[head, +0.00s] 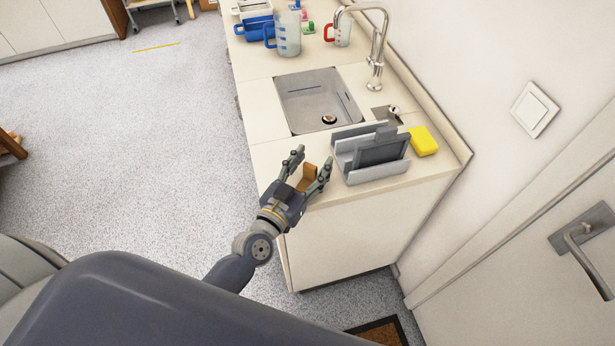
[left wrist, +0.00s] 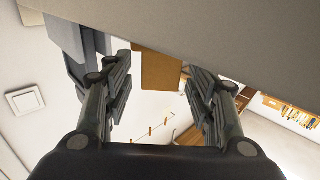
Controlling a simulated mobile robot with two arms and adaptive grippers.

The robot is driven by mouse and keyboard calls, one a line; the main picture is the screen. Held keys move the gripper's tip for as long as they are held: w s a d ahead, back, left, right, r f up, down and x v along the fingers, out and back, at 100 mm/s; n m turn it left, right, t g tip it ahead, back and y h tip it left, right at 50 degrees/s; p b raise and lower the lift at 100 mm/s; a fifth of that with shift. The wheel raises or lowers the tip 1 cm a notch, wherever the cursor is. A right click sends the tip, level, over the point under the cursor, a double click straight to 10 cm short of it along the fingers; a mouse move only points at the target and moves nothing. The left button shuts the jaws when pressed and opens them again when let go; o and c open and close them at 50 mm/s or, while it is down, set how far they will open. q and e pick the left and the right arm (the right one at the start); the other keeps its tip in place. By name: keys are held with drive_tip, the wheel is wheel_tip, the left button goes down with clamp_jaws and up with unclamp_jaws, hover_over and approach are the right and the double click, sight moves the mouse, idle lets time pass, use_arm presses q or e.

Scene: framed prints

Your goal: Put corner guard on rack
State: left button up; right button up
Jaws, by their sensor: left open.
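A small brown-orange piece, which looks like the corner guard (head: 309,177), is at the front left edge of the counter. My left gripper (head: 312,160) is open, with one finger on each side of it. In the left wrist view the brown piece (left wrist: 160,70) shows between the open fingers, apart from both. The grey slotted rack (head: 352,142) stands on the counter just right of the gripper, with a dark grey framed panel (head: 381,152) leaning in it. Part of the rack shows at upper left in the wrist view (left wrist: 72,38). My right gripper is out of view.
A yellow sponge (head: 423,141) lies right of the rack. Behind are a sink (head: 318,98), a tap (head: 376,60) and a clear jug (head: 288,34). The wall with a switch (head: 535,108) bounds the right. Open floor lies left of the counter.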

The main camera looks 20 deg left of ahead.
sight(310, 166)
use_arm(q)
drive_tip(key=shift+s, duration=0.1)
drive_tip(key=shift+c, duration=0.6)
drive_tip(key=c, duration=1)
drive_tip(key=shift+o, duration=0.2)
drive_tip(key=shift+r, duration=0.8)
wheel_tip(310, 166, up, 2)
drive_tip(key=shift+s+r+p, duration=0.1)
drive_tip(key=shift+s+p, duration=0.05)
drive_tip(key=shift+p, duration=0.3)
drive_tip(key=s+d+r+b, duration=0.1)
drive_tip(key=s+d+b, duration=0.2)
drive_tip(key=s, duration=1.2)
drive_tip(key=w+a+r+n+y, duration=0.1)
drive_tip(key=a+r+n+y, duration=0.1)
drive_tip(key=a, duration=0.5)
drive_tip(key=shift+r+y, duration=0.7)
drive_tip(key=shift+r, duration=0.35)
drive_tip(key=shift+w+a, duration=0.1)
